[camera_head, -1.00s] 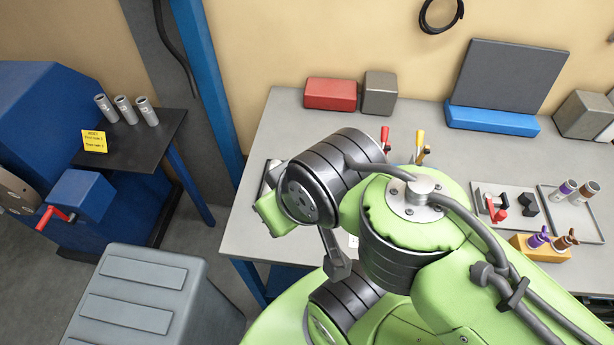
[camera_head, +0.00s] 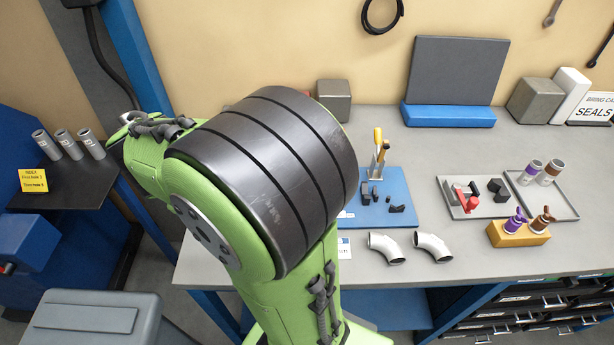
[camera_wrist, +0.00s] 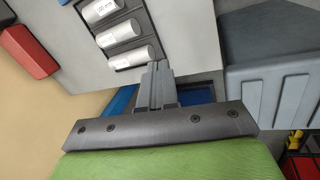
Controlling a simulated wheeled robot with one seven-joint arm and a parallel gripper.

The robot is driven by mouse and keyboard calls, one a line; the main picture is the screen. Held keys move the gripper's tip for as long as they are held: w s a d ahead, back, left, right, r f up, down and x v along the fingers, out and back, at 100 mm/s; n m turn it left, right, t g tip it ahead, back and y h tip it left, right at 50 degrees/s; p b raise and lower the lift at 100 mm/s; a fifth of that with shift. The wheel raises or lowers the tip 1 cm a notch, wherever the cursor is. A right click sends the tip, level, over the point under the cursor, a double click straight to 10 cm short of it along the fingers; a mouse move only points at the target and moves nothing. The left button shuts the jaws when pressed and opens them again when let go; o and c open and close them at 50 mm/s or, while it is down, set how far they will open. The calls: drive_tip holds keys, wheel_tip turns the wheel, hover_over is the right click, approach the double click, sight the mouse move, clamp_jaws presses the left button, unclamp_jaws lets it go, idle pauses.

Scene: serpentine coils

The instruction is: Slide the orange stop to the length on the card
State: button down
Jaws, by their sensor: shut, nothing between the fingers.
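I do not make out the orange stop in either current view. A yellow card (camera_head: 33,181) with small dark writing stands at the front of a dark shelf at the left of the head view; its text is too small to read surely. My gripper (camera_wrist: 158,82) shows in the wrist view, its two fingers together and empty. In the head view my gripper is hidden and my arm covers the bench's left part.
Three grey tubes (camera_head: 62,146) stand on the dark shelf (camera_head: 75,185). A blue plate (camera_head: 398,215) carries a yellow-handled clamp (camera_head: 379,150). Two silver elbows (camera_head: 433,247) lie in front. A grey bin (camera_wrist: 270,70) is at the right in the wrist view; a red block (camera_wrist: 28,52) is at left.

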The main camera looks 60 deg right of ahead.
drive_tip(key=d+f+n+g+h+p, duration=0.2)
drive_tip(key=d+n+g+p, duration=0.15)
drive_tip(key=d, duration=0.45)
drive_tip(key=d+f+n+g+h+p, duration=0.2)
drive_tip(key=d+g+p, duration=0.25)
drive_tip(key=d, duration=0.35)
drive_tip(key=s+r+x, duration=0.1)
drive_tip(key=x, duration=1.2)
drive_tip(key=shift+s+d+t+p, duration=0.3)
drive_tip(key=shift+s+d+p, duration=0.05)
drive_tip(key=shift+s+d, duration=0.15)
drive_tip(key=shift+r+n, duration=0.1)
drive_tip(key=shift+n, duration=0.15)
drive_tip(key=shift+s+d, duration=0.35)
